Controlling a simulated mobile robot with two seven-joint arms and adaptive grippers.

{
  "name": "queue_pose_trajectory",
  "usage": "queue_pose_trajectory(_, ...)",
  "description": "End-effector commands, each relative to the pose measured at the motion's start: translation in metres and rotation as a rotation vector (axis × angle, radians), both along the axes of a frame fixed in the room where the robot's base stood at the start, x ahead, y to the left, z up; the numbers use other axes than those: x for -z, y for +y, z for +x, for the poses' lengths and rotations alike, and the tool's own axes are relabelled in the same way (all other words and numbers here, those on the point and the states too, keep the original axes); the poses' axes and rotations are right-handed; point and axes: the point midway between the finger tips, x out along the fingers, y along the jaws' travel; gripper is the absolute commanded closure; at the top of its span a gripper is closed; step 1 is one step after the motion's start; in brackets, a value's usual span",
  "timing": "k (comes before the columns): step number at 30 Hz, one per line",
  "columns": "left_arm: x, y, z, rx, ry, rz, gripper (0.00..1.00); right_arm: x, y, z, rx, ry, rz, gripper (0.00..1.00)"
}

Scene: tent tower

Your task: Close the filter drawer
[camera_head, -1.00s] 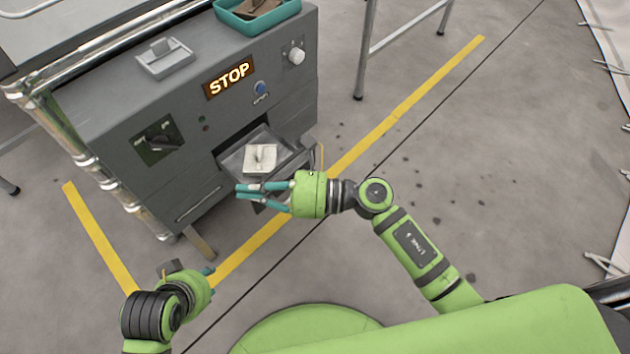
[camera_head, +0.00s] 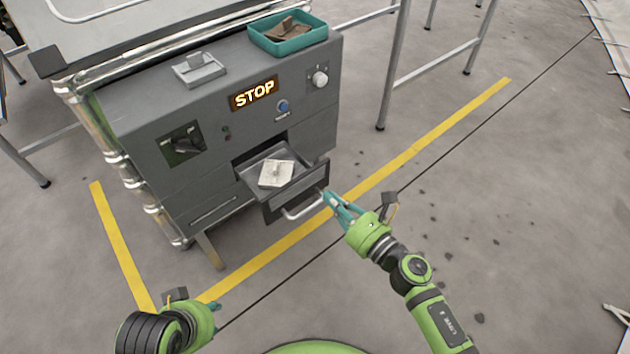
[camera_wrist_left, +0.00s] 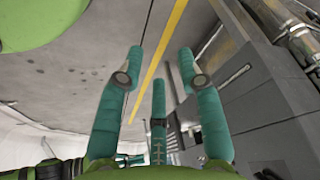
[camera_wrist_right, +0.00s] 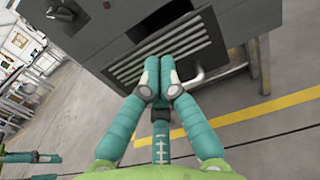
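The filter drawer (camera_head: 268,208) is pulled out of the grey machine (camera_head: 140,115), with a pale square filter block (camera_head: 277,174) lying in it. Its front has a curved metal handle (camera_head: 302,207). My right gripper (camera_head: 330,200) is just to the right of the drawer front, close to the handle; I cannot tell whether it touches. In the right wrist view its fingers (camera_wrist_right: 159,65) are together and appear empty, with the handle (camera_wrist_right: 190,79) behind them. My left gripper (camera_head: 214,306) is low at the left, away from the drawer; in the left wrist view its fingers (camera_wrist_left: 160,65) are spread and empty.
The machine carries a lit STOP sign (camera_head: 254,94), a blue button (camera_head: 283,106), a white knob (camera_head: 320,78) and a black switch (camera_head: 183,145). A teal tray (camera_head: 288,44) and a grey lidded piece (camera_head: 199,69) sit on top.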

Motion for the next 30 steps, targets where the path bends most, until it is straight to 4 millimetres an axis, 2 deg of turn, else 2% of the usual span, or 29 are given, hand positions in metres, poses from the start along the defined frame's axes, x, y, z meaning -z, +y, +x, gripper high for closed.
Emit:
queue_pose_trajectory(3, 0.001, 0.001, -0.003, -0.001, 0.014, 0.002, 0.63, -0.001, 0.015, 0.021, 0.000, -0.002, 0.003, 1.00)
queue_pose_trajectory(10, 0.000, -0.001, 0.001, 0.001, -0.005, -0.002, 0.63, 0.000, 0.033, 0.045, 0.000, 0.000, 0.000, 1.00)
queue_pose_trajectory(26, 0.000, -0.001, 0.004, 0.002, -0.021, -0.003, 0.63, 0.000, 0.038, 0.052, -0.001, 0.001, 0.001, 1.00)
queue_pose_trajectory(28, -0.001, -0.003, 0.009, 0.006, -0.045, -0.007, 0.63, 0.001, 0.039, 0.054, -0.001, 0.000, 0.000, 1.00)
queue_pose_trajectory(30, -0.006, -0.008, 0.023, 0.016, -0.111, -0.018, 0.63, 0.001, 0.043, 0.058, -0.001, -0.001, 0.001, 1.00)
